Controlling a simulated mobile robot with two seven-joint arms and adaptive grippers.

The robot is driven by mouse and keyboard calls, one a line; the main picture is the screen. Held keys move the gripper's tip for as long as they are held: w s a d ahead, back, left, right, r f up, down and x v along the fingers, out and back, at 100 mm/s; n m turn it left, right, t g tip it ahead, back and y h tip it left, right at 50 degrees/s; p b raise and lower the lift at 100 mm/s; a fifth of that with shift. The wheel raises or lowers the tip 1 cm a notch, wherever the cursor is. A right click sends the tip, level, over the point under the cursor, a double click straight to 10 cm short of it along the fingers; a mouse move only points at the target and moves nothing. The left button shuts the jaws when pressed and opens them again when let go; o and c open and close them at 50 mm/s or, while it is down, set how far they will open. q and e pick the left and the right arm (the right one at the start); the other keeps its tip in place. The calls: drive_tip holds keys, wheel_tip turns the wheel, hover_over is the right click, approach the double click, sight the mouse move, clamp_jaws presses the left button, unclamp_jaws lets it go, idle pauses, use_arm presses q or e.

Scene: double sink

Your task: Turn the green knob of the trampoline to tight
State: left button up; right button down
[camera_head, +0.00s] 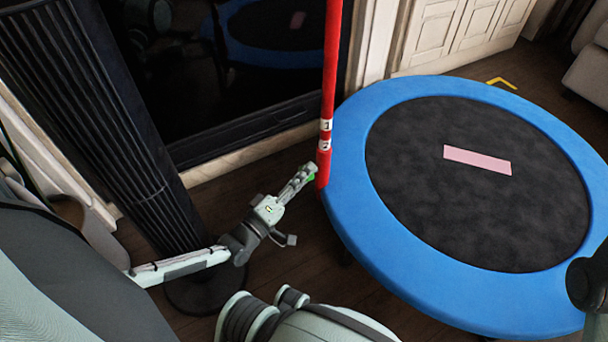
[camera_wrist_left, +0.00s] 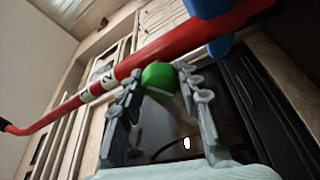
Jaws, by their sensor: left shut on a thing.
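The trampoline has a blue padded rim (camera_head: 350,215) and a dark mat, and fills the right of the head view. Its red pole (camera_head: 329,85) rises at the rim's left edge with white numbered bands (camera_head: 325,135). The green knob (camera_wrist_left: 160,77) sits on the side of the red pole (camera_wrist_left: 190,42) in the left wrist view. My left gripper (camera_wrist_left: 158,82) has its fingers on both sides of the knob and is shut on it. In the head view the left gripper (camera_head: 307,174) is at the pole's lower part, mostly hiding the knob. My right gripper does not show.
A pink strip (camera_head: 477,159) lies on the mat. A black ribbed tower (camera_head: 110,110) stands on the left near my left arm. A dark glass panel (camera_head: 220,90) is behind the pole. Wooden floor (camera_head: 215,182) lies open around the gripper.

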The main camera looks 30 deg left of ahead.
use_arm(q)
drive_tip(key=m+h, duration=0.1)
drive_tip(key=m, duration=0.1)
drive_tip(key=m+t, duration=0.1)
drive_tip(key=m, duration=0.2)
drive_tip(key=shift+a+h, duration=0.15)
drive_tip(key=shift+h, duration=0.25)
drive_tip(key=shift+m, duration=0.4)
drive_tip(key=o, duration=1.2)
drive_tip(key=shift+s+f, duration=0.1)
drive_tip(key=v, duration=1.1)
drive_tip(key=shift+s+a+f, duration=0.15)
drive_tip(key=shift+s+a, duration=0.05)
drive_tip(key=shift+s, duration=0.1)
